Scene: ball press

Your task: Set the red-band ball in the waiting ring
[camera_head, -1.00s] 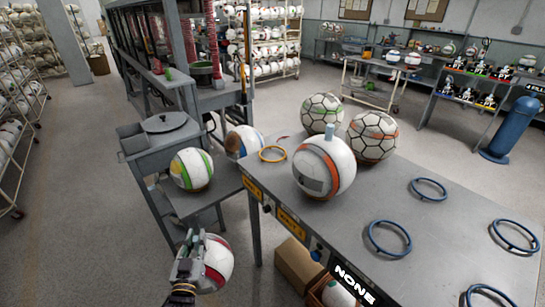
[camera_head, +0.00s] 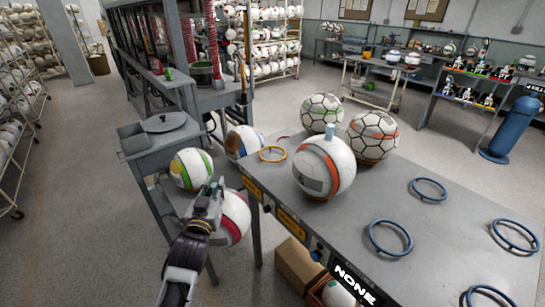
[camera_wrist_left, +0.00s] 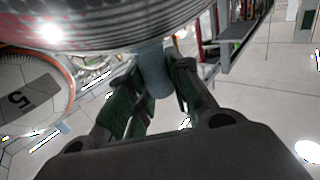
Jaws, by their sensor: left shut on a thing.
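The red-band ball (camera_head: 235,221) is white with a red band. My left gripper (camera_head: 214,190) is shut on it and holds it off the bench's left front corner, in front of the side stand. In the left wrist view, the fingers (camera_wrist_left: 156,82) close on a grey-blue stem (camera_wrist_left: 154,68), with the ball's underexposed surface (camera_wrist_left: 120,22) above. An orange ring (camera_head: 273,154) lies empty on the bench's far left corner. Which ring is the waiting one is not labelled legibly. My right gripper is not in view.
A ball with an orange band and stem (camera_head: 325,170) stands on the bench (camera_head: 350,222), with two patterned balls behind. Several blue rings (camera_head: 390,238) lie empty at right. A green-yellow ball (camera_head: 191,168) and a blue-brown ball (camera_head: 243,142) sit left of the bench.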

